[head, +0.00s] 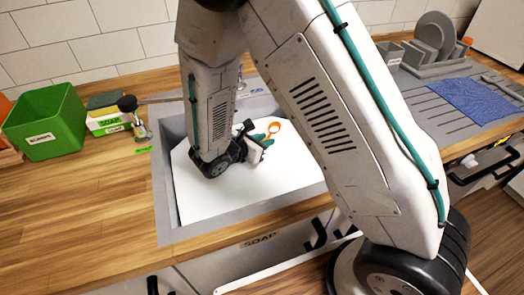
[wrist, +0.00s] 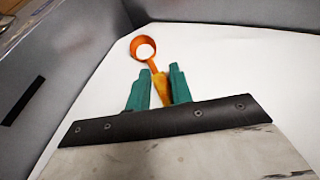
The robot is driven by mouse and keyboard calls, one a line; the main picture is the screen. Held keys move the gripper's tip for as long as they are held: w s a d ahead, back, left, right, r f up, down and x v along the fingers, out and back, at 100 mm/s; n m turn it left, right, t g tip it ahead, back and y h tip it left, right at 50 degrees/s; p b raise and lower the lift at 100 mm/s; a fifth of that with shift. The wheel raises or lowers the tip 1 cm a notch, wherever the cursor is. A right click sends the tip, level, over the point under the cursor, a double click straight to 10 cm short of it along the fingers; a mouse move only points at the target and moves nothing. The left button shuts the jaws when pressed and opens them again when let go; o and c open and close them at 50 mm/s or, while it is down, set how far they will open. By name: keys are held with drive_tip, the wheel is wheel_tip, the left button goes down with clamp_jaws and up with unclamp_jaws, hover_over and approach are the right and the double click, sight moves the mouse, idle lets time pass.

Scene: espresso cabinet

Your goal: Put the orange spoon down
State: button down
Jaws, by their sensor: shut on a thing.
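The orange spoon (head: 273,127) shows at the tip of my gripper (head: 262,138), over the white floor of the grey sink (head: 164,190). In the wrist view the spoon (wrist: 134,45) has a round orange bowl with a white centre; I cannot tell whether that is contents or the floor behind. Its handle runs back between the two teal fingers of my gripper (wrist: 162,74), which is shut on it. Part of the handle is hidden by the fingers. I cannot tell whether the spoon touches the sink floor.
Left of the sink stand a green box (head: 45,122), a yellow-green soap holder (head: 105,122) and a dark-knobbed dispenser (head: 130,108). A grey dish rack (head: 436,66) and a blue cloth (head: 476,99) lie at the right. Grey sink walls surround my gripper; the white floor is otherwise clear.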

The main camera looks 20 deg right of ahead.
drive_tip(key=shift+f, duration=2)
drive_tip(key=c, duration=1.2)
unclamp_jaws()
drive_tip(key=shift+a, duration=0.1)
